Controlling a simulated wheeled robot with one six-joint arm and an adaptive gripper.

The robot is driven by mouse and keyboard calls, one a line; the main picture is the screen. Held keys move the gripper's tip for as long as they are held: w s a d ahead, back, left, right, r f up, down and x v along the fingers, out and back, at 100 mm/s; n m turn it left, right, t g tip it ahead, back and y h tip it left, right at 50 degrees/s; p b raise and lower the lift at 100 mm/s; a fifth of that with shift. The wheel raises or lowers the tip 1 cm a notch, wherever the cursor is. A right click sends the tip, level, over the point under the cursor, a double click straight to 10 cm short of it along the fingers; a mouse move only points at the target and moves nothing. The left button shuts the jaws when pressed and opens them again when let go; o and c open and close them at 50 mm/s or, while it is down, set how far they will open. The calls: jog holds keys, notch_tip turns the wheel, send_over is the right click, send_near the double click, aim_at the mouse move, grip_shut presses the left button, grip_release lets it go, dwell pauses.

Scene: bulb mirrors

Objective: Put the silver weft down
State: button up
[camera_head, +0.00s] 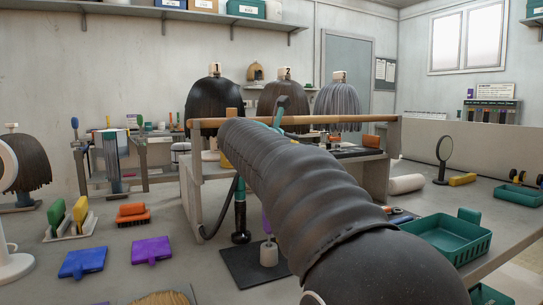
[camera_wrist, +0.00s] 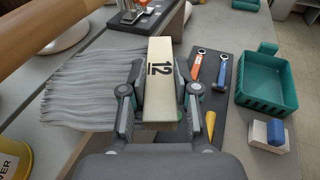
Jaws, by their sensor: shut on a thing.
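My gripper (camera_wrist: 160,105) is shut on this block, with one finger on each side. Whether the strands rest on the table or hang just above it I cannot tell. In the head view my dark arm hides the gripper and the block. A silver-grey wig (camera_head: 338,103) stands on the far side in the head view, right of a brown wig (camera_head: 283,103) and a black wig (camera_head: 213,103).
A dark mat (camera_wrist: 232,60) right of the block holds an orange-handled tool (camera_wrist: 197,66), a blue-handled tool (camera_wrist: 221,72) and a yellow cone (camera_wrist: 210,122). A teal basket (camera_wrist: 243,98) stands farther right. A wooden rail (camera_wrist: 50,40) crosses the upper left.

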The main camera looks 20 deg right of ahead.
jog(key=w+a, duration=0.1)
jog(key=w, duration=0.3)
jog(key=w+a+p, duration=0.1)
jog(key=w, duration=0.2)
jog(key=shift+w+a, duration=0.1)
jog(key=shift+a, duration=0.25)
jog(key=shift+w+f+b, duration=0.1)
jog(key=shift+f+b, duration=0.35)
jog(key=shift+f, duration=1.3)
jog(key=shift+f, duration=0.15)
jog(key=o, duration=1)
jog(key=shift+o, duration=0.2)
jog(key=shift+a+r, duration=0.1)
jog(key=shift+r, duration=0.1)
jog(key=v, duration=1.2)
